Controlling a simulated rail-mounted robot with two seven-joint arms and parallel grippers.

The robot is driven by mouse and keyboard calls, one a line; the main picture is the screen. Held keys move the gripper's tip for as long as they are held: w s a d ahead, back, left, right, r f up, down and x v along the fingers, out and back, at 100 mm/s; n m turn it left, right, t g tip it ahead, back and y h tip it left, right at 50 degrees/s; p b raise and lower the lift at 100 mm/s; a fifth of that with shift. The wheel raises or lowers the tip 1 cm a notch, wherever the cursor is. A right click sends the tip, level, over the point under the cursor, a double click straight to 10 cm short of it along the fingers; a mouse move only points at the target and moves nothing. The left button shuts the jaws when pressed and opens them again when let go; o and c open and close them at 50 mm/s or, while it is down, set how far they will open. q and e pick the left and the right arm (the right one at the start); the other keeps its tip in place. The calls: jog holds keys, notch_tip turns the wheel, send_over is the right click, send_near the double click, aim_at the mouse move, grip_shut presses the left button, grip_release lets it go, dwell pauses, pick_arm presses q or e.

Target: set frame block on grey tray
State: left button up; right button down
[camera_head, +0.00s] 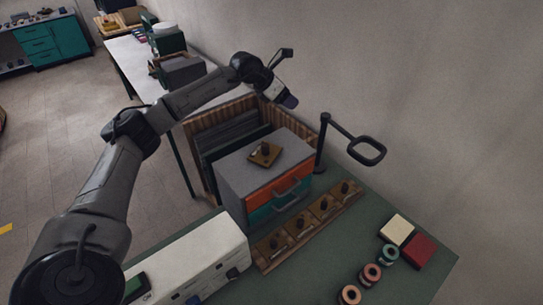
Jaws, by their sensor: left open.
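Wooden blocks with black knobs are in view. One frame block (265,154) lies on the grey top (240,172) of a small drawer cabinet, near the middle of the picture. Several similar blocks (321,207) stand in a row in a wooden rack on the green table in front of the cabinet. I cannot make out a separate grey tray; the flat grey surface under the lone block is the cabinet's top. My left gripper (287,99) is open, raised behind and above the cabinet near the wall, apart from the blocks. My right gripper is not in view.
The cabinet has an orange drawer (291,188) and a teal one. A black stand with a ring (367,151) rises to its right. A white box (190,265) stands front left. Rolls (370,274), a cream block (397,230) and a red block (419,250) lie at right.

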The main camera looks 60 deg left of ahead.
aim_at(265, 145)
pick_arm(q)
jog(key=s+a+f+m+g+y, duration=0.1)
jog(key=s+a+f+g+y, duration=0.1)
jog(key=s+f+g, duration=0.45)
jog(key=shift+g, duration=0.35)
jog(key=f, duration=0.4)
jog(key=s+f, duration=0.1)
jog(key=f, duration=0.1)
jog(key=shift+s+f+p, duration=0.1)
jog(key=shift+f+p, duration=0.2)
jog(key=f, duration=0.2)
jog(key=f+p, duration=0.1)
jog(key=f, duration=0.1)
jog(key=shift+w+d, duration=0.1)
jog(key=shift+w, duration=0.25)
jog(key=shift+w+f, duration=0.1)
jog(key=shift+f, duration=0.55)
grip_shut()
